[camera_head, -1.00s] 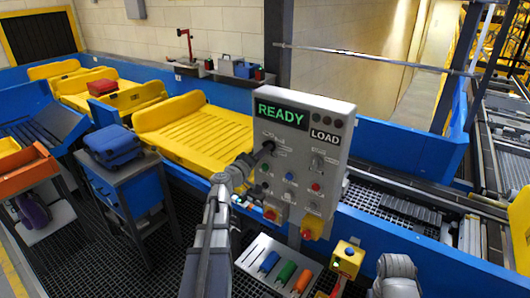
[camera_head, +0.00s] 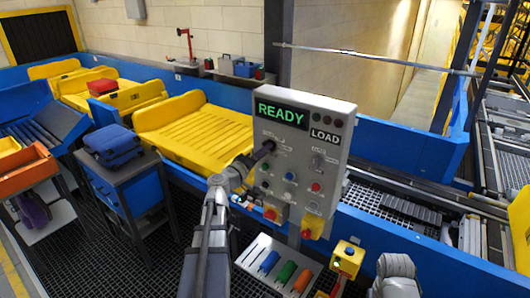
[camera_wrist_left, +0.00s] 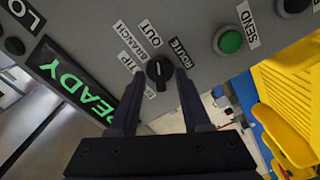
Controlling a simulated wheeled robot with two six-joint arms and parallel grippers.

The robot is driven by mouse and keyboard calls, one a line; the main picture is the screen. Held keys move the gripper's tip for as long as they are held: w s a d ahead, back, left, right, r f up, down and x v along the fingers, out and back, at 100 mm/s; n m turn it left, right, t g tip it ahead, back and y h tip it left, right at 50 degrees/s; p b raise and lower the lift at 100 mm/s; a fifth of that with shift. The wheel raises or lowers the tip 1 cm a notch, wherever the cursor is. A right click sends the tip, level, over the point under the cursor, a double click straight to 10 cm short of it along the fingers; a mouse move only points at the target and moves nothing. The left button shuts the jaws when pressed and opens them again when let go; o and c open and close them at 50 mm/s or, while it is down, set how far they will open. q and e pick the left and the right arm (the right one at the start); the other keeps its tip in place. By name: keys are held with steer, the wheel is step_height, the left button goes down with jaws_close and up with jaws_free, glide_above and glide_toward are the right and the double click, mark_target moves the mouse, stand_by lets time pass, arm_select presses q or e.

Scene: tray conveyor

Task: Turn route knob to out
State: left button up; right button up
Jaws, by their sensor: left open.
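The route knob (camera_wrist_left: 159,75) is a small black knob on the grey control panel (camera_head: 338,150). In the left wrist view it sits among labels reading OUT, BRANCH, TIP and ROUTE. I cannot tell surely which label it points at. My left gripper (camera_wrist_left: 160,82) is open, with its two dark fingertips on either side of the knob. I cannot tell whether they touch it. In the head view the left gripper (camera_head: 266,149) is at the panel's left side and hides the knob. My right gripper is not in view; only part of the right arm shows at the bottom.
The panel's display (camera_head: 282,113) reads READY, with LOAD beside it. Several buttons and knobs lie close below and right of the gripper, including a green SEND button (camera_wrist_left: 230,41). A yellow conveyor tray (camera_head: 195,130) stands behind. A blue suitcase (camera_head: 113,144) rests on a stand at left.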

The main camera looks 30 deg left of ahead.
arm_select(q)
steer(key=s, duration=0.6)
steer(key=shift+s+a, duration=0.25)
steer(key=shift+s, duration=0.1)
steer(key=d+f+m+g+h+b, duration=0.35)
steer(key=d+f, duration=0.45)
steer(key=d, duration=0.5)
steer(key=d+f+m+g+h+b, duration=0.25)
steer(key=d+f+m+g, duration=0.25)
steer(key=d+f, duration=0.5)
steer(key=s+d+f+m+g+y+b, duration=0.1)
steer(key=s+d+f+m+g, duration=0.1)
steer(key=s+d+f+g, duration=0.25)
steer(key=s+d+f+m+g+y+b, duration=0.1)
steer(key=s+d+f+m+g+b, duration=0.1)
steer(key=s+d+f, duration=0.45)
steer(key=s+d+f+m+g+y+b, duration=0.2)
steer(key=s+d+f+g+y+b, duration=0.1)
steer(key=s+f+y, duration=0.2)
steer(key=s+y, duration=0.2)
steer(key=shift+s+d, duration=0.15)
steer(key=shift+s, duration=0.25)
steer(key=shift+c, duration=0.4)
